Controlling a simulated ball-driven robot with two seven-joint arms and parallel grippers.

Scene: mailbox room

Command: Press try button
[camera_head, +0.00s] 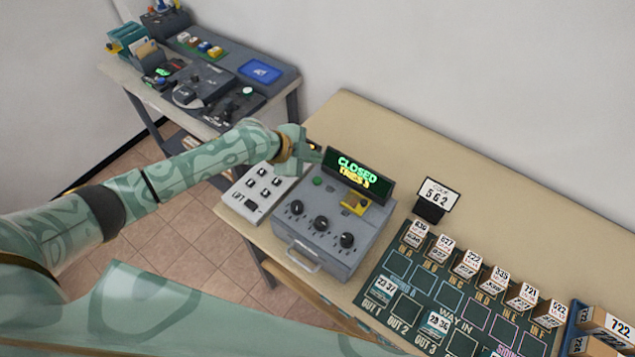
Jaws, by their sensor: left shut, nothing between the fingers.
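A grey control box (330,235) stands on the tan table, with three black knobs on its front and a handle below. Its display (358,176) reads "CLOSED" in green, with a yellow line below that looks like "TRIES 3". I cannot read which is the try button. My left gripper (314,156) is shut and empty, just left of the display and above the green part; contact cannot be told. My right gripper is not in view.
A second table (287,92) with devices stands at the back left.

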